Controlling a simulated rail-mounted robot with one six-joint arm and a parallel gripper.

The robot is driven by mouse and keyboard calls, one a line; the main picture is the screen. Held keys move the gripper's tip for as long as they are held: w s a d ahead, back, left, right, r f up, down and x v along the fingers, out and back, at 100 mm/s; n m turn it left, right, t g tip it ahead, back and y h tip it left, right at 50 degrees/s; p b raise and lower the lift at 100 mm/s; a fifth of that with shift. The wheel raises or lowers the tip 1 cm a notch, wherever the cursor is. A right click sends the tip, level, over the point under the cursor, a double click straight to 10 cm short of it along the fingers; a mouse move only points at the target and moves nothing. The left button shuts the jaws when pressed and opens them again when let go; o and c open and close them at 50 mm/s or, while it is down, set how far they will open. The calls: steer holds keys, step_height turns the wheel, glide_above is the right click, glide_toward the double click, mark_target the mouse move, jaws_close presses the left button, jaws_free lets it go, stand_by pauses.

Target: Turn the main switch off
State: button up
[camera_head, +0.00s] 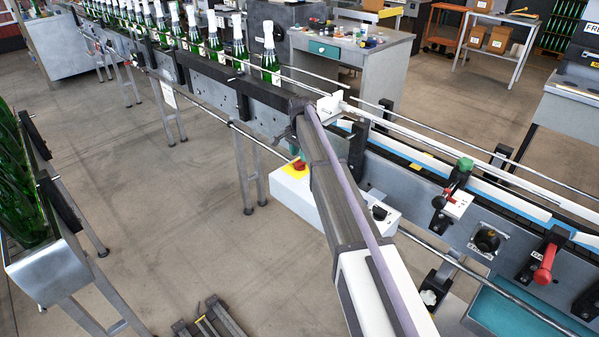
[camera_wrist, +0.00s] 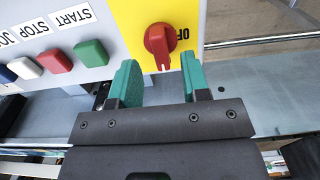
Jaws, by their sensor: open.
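The main switch is a red rotary knob (camera_wrist: 158,42) on a yellow plate (camera_wrist: 132,22), with an upside-down, partly cut-off OFF label beside it on the right. In the head view the red switch (camera_head: 298,164) sits on the white control box (camera_head: 292,190) at the conveyor's side. My gripper (camera_wrist: 160,76) is open and empty, with one teal finger left of the knob and one right. The fingertips are just short of the knob in the wrist picture; I see no contact. In the head view my arm largely hides the gripper.
Red, white and green push buttons (camera_wrist: 90,53), with START and STOP labels, lie left of the switch, near the left finger. The conveyor (camera_head: 230,80) carries foil-topped bottles. A rail (camera_head: 245,135) runs along its front.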

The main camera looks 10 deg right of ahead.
mark_target(300, 164)
step_height(300, 164, down, 4)
steer(key=shift+r+b, duration=0.25)
steer(key=shift+b, duration=0.65)
steer(key=shift+r, duration=0.15)
jaws_close()
